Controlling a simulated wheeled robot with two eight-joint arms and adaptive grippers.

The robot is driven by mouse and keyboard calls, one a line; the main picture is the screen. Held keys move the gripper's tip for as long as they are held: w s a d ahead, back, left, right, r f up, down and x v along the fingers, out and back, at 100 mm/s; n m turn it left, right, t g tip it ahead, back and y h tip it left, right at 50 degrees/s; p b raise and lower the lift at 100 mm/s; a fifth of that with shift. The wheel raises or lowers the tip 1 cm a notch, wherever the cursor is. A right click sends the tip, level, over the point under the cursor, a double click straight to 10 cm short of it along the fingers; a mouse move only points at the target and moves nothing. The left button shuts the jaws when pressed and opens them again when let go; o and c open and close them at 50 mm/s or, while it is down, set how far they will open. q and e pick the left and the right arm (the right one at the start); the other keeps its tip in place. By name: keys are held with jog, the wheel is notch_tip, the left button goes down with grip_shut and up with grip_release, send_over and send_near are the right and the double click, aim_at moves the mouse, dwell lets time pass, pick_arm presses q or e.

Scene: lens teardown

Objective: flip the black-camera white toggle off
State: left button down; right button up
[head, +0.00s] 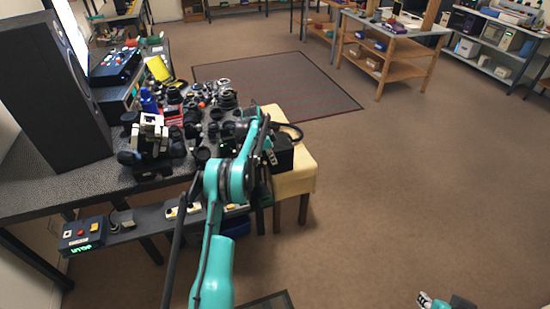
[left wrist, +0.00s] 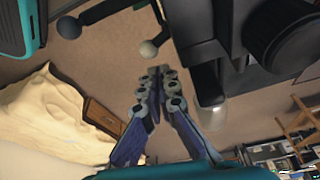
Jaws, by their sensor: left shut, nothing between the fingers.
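The black camera (left wrist: 235,40) fills the upper right of the left wrist view. In the head view, a black body (head: 282,152) that looks like it sits at the edge of the cream-topped stool, partly behind my left arm. A thin lever with an off-white ball tip, seemingly the white toggle (left wrist: 148,49), hangs beside the camera. My left gripper (left wrist: 155,72) is shut and empty, its fingertips just below the white ball in the picture; contact cannot be told. In the head view my left gripper (head: 269,152) is small against the black body. My right gripper (head: 425,300) shows at the bottom edge, its fingers unclear.
A second lever with a dark ball (left wrist: 69,27) stands left of the white one. The dark bench (head: 60,190) is crowded with lenses and a tall black speaker (head: 50,90). The cream stool top (head: 298,180) adjoins it. The floor (head: 420,180) to the right is clear.

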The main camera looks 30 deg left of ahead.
pick_arm(q)
jog(key=shift+s+a+r, duration=0.25)
jog(key=shift+s+a, duration=0.4)
jog(key=shift+s, duration=0.05)
pick_arm(e)
jog(key=shift+s+f, duration=0.1)
jog(key=shift+f, duration=0.2)
